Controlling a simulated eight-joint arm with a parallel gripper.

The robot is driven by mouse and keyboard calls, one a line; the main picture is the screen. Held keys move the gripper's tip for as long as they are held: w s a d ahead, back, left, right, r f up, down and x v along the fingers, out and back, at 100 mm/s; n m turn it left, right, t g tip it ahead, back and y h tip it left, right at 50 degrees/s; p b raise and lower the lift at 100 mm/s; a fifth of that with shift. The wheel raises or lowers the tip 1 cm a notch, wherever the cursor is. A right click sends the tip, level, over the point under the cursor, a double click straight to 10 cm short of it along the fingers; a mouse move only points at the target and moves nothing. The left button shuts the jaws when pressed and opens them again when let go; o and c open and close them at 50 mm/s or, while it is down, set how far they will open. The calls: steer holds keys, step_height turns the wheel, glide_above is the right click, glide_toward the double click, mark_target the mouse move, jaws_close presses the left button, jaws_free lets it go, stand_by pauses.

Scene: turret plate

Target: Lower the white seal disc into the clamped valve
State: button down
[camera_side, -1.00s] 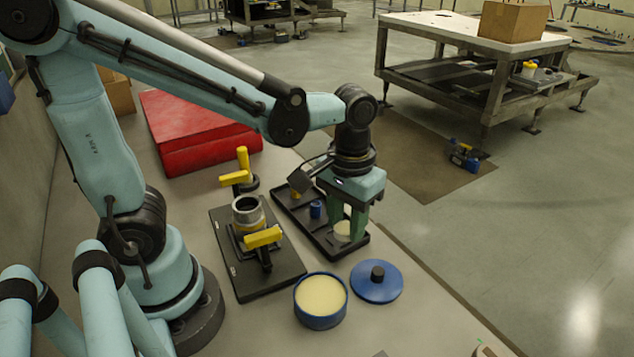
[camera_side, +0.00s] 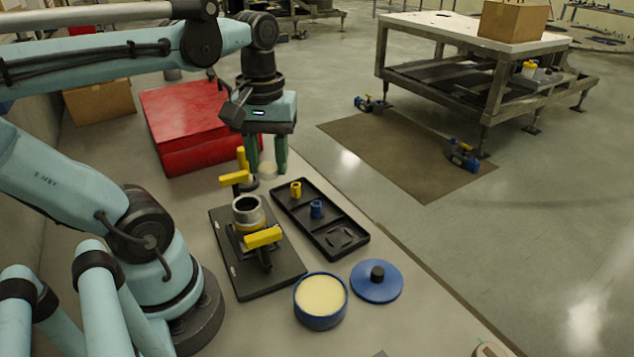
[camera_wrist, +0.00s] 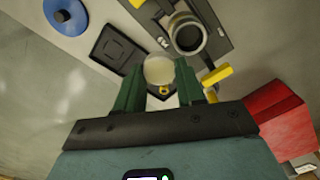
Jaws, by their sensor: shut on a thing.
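My gripper (camera_side: 266,168) is shut on the white seal disc (camera_side: 267,171), a pale round piece held between green fingers. In the side view it hangs above the table, behind the valve and in front of the red box. In the wrist view the disc (camera_wrist: 159,69) lies between the fingertips (camera_wrist: 160,85). The grey, ring-mouthed valve (camera_side: 248,212) stands upright on a black base plate (camera_side: 285,275), between clamps with yellow handles (camera_side: 262,237). Its open mouth (camera_wrist: 188,36) also shows in the wrist view, apart from the disc.
A blue tub (camera_side: 320,300) and blue lid (camera_side: 377,281) stand in front. A red box (camera_side: 195,125) stands behind.

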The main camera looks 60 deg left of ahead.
steer(key=shift+s+a+f+n, duration=0.65)
steer(key=shift+s+a+f, duration=0.1)
steer(key=shift+s+f, duration=0.2)
steer(key=shift+s+a+f+n, duration=0.65)
steer(key=shift+s+a+f, duration=0.05)
steer(key=shift+s+f, duration=0.25)
steer(key=shift+f, duration=0.2)
steer(key=shift+f, duration=0.6)
steer(key=shift+f, duration=0.7)
stand_by(1.3)
steer(key=c, duration=0.6)
jaws_free()
steer(key=shift+r, duration=0.1)
